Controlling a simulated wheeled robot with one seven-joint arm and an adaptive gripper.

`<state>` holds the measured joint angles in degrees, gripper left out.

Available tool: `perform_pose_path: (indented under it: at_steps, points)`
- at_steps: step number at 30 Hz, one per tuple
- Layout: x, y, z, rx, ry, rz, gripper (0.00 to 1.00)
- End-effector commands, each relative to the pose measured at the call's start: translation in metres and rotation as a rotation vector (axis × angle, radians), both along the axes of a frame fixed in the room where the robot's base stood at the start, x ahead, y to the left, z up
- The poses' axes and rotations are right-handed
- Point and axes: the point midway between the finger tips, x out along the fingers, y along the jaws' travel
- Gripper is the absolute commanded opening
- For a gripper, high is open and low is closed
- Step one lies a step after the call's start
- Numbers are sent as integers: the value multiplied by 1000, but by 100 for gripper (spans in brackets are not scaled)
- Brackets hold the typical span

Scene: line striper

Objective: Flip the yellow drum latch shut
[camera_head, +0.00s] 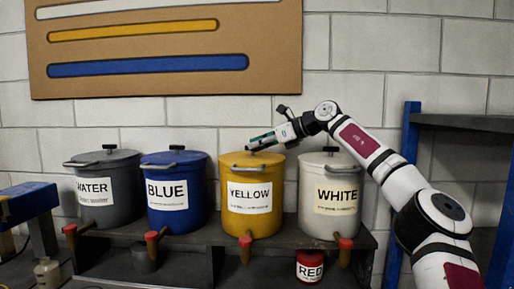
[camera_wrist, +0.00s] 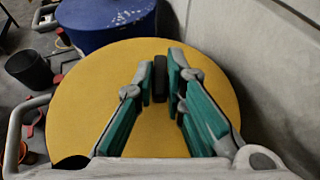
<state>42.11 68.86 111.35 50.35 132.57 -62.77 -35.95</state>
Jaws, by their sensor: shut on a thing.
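The yellow drum (camera_head: 237,215) stands on the dark bench between the blue and white drums, with a YELLOW label on its front. Its round lid (camera_wrist: 85,95) fills much of the wrist view. A black upright piece (camera_wrist: 160,78) on the lid, seemingly the latch, sits between my fingertips. My gripper (camera_head: 254,144) reaches in from the right, low over the top of the drum. In the wrist view my gripper (camera_wrist: 161,66) is shut on the black piece. Its lower part and exact contact with the lid are hard to see.
The blue drum (camera_head: 183,172) and grey WATER drum (camera_head: 119,167) stand to the left. The white drum (camera_head: 315,175) stands close on the right, beneath my arm. A block wall (camera_wrist: 270,60) lies close behind. Taps (camera_head: 245,248) stick out in front; a red can (camera_head: 310,267) sits below.

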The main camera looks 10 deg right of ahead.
Motion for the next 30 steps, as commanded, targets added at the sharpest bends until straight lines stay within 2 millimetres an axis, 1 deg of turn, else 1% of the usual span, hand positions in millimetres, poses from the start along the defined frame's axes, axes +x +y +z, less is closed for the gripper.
perform_pose_path:
  at_steps: [1, 8, 9, 11, 20, 23, 26, 30]
  points:
    - [0, 0, -3, -5, 5, 2, 0]
    - [0, 0, -4, -6, 6, 2, 0]
    - [0, 0, -4, -6, 6, 2, 18]
    - [0, 0, -3, -6, 6, 2, 32]
    - [0, 0, -1, -3, 3, 0, 32]
    - [-3, -4, 1, -3, 2, -1, 32]
    - [-10, -13, 5, -3, 2, -3, 32]
    - [-26, -33, 16, -2, 2, -3, 32]
